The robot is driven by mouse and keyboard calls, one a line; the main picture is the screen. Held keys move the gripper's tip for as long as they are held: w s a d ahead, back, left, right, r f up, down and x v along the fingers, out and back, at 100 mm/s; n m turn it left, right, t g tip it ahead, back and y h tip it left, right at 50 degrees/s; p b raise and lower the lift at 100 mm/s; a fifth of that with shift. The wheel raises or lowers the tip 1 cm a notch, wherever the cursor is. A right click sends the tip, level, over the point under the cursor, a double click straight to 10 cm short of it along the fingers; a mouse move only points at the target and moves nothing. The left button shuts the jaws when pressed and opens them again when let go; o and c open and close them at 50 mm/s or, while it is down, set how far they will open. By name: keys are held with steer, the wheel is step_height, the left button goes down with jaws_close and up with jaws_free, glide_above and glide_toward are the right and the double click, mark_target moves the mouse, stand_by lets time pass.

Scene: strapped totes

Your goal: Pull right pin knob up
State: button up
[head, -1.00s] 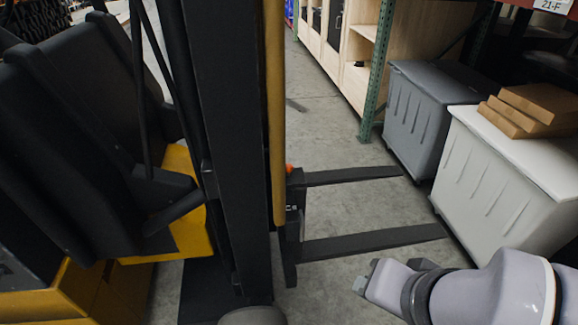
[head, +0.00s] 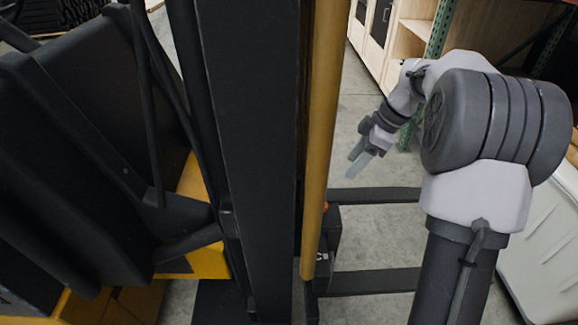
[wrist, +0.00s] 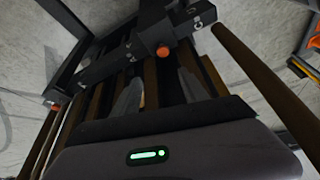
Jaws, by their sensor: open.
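A small orange knob (wrist: 163,50) sits on the black fork carriage (wrist: 150,58), above my fingers in the wrist view. Part of it shows in the head view (head: 325,207) beside the yellow mast post. A second orange knob (wrist: 55,107) shows farther left in the wrist view. I cannot tell for certain which is the right pin knob. My gripper (head: 362,158) is open and empty, with its fingers pointing down to the right of the mast. In the wrist view, the two grey fingers (wrist: 160,93) are apart and touch neither knob.
The black mast (head: 250,150) and yellow post (head: 322,140) stand left of my gripper. Two dark forks (head: 375,196) reach right, low over the concrete floor. A white tote (head: 548,250) is at far right. Wooden shelving (head: 412,40) stands behind.

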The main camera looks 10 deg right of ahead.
steer(key=b+x, duration=0.2)
steer(key=x, duration=0.3)
steer(key=b+x, duration=0.2)
steer(key=x, duration=0.4)
steer(key=s+b+x, duration=0.1)
steer(key=b+x, duration=0.1)
steer(key=x, duration=0.3)
steer(key=shift+a+f+b, duration=0.1)
steer(key=shift+f+b, duration=0.2)
steer(key=shift+f, duration=0.1)
jaws_close()
